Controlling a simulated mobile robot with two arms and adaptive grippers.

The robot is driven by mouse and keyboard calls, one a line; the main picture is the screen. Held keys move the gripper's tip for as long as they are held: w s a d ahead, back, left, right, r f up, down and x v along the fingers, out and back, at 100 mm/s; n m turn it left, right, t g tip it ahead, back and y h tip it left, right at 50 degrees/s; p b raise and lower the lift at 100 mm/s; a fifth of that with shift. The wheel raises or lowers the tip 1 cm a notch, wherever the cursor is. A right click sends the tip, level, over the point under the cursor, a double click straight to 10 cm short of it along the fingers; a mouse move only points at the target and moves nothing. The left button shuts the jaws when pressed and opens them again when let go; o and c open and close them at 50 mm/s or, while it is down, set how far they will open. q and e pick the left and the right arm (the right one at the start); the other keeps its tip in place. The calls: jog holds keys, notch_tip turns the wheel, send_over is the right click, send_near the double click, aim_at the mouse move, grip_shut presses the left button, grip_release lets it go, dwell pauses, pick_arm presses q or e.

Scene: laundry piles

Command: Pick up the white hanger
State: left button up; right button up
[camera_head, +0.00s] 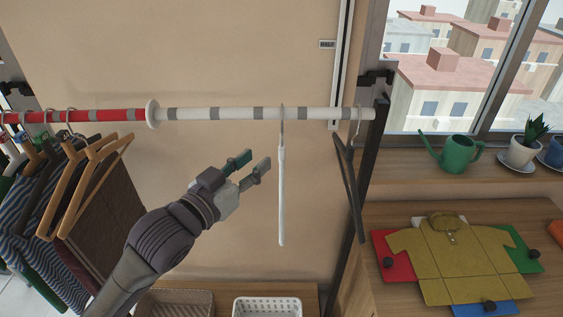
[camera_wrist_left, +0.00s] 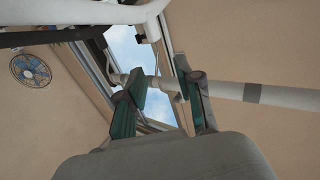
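The white hanger (camera_head: 281,195) hangs edge-on from the rail, right of its middle, in the head view. My left gripper (camera_head: 257,163) comes in from the lower left and is open. Its fingertips are just left of the white hanger's upper part, with a small gap in the picture. In the left wrist view the two green fingers (camera_wrist_left: 161,88) stand apart with nothing clearly held between them. A white bar, seemingly the white hanger (camera_wrist_left: 75,13), crosses the top left of that view. My right gripper is not in view.
The striped rail (camera_head: 210,113) spans the top. Wooden hangers (camera_head: 95,180) with clothes crowd its left end. A dark hanger (camera_head: 350,185) hangs right of the white one. A folding board with a yellow shirt (camera_head: 450,258) lies on the right table. A white basket (camera_head: 268,306) stands below.

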aim_at(282, 142)
pick_arm(q)
jog(key=p+x, duration=0.3)
jog(key=x, duration=0.6)
jog(key=shift+w+d+f+p, duration=0.1)
jog(key=shift+w+d+p, duration=0.1)
jog(key=shift+d+p, duration=0.2)
jog(key=shift+w+d+f, duration=0.15)
jog(key=shift+c, duration=0.6)
grip_shut()
